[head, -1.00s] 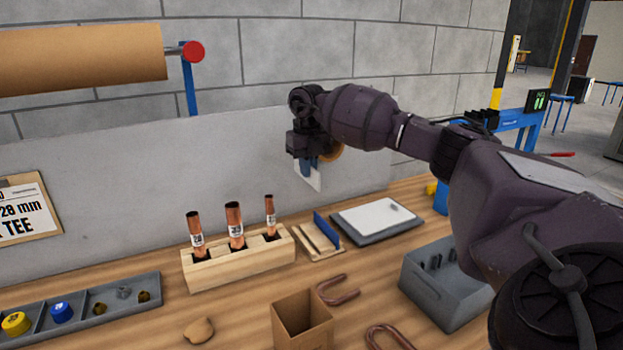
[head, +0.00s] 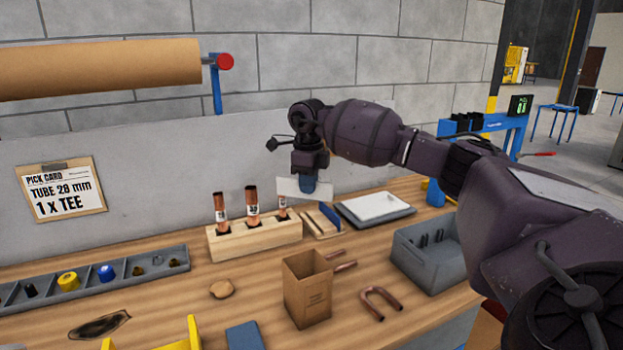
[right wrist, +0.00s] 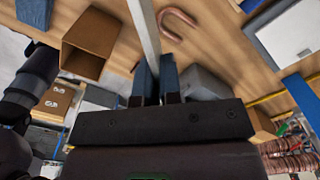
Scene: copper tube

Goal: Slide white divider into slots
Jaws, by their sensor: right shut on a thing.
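The white divider (head: 290,187) is a thin pale plate. My right gripper (head: 307,188) is shut on it with blue fingertips and holds it in the air above the back of the bench. In the right wrist view the divider (right wrist: 144,32) shows almost edge-on, between the two blue fingers (right wrist: 157,80). I cannot tell which part has the slots.
A wooden rack (head: 255,240) with copper tubes stands left of the divider. An open cardboard box (head: 308,290), copper bends (head: 381,305), a grey bin (head: 428,252) and a grey compartment tray (head: 95,280) are on the bench. A white-topped tray (head: 375,206) lies behind.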

